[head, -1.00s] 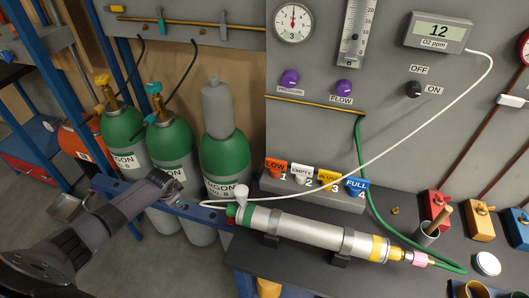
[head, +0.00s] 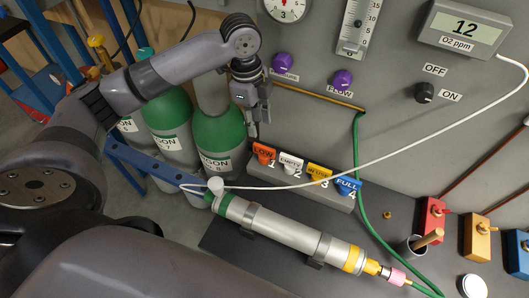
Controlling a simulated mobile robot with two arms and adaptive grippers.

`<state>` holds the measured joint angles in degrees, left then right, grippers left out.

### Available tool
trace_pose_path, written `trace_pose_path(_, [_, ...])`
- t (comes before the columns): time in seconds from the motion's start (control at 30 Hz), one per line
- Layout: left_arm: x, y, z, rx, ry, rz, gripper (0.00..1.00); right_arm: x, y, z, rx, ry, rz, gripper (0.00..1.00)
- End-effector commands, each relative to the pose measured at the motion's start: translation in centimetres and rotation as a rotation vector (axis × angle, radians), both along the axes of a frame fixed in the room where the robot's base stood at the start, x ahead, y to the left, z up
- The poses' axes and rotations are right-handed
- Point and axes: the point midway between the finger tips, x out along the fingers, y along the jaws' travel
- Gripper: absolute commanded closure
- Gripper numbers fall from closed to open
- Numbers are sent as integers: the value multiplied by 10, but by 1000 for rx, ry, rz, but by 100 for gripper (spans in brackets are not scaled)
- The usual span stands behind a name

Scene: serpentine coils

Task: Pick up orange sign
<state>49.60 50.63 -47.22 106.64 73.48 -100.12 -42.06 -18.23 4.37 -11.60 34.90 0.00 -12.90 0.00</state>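The orange sign (head: 264,151), marked LOW, stands at the left end of a row of small signs on a grey stepped block, above the number 1. My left gripper (head: 256,128) hangs fingers down just above and slightly left of the orange sign. A small gap seems to lie between the fingertips and the sign. The fingers are dark and seen at a steep angle, so their opening is unclear. My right gripper is not in view.
White EMPTY (head: 290,161), yellow IN USE (head: 318,171) and blue FULL (head: 346,185) signs stand close on the right. A metal tube (head: 285,231) lies in front. Green gas cylinders (head: 218,135) stand left. A white cable crosses before the signs.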

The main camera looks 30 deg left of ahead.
Motion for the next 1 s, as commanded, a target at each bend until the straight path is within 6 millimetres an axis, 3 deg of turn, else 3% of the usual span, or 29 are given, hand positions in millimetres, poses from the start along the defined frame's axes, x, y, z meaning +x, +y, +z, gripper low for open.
trace_pose_path(0.13, [-1,-4,-29,-1,3,2,67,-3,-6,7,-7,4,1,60])
trace_pose_path(0.43, [0,-8,-55,-1,1,2,67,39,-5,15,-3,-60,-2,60])
trace_pose_path(0.73, [-2,-19,-95,0,1,4,67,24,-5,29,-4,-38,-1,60])
trace_pose_path(1.0, [-1,-20,-104,-1,-2,1,67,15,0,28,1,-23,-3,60])
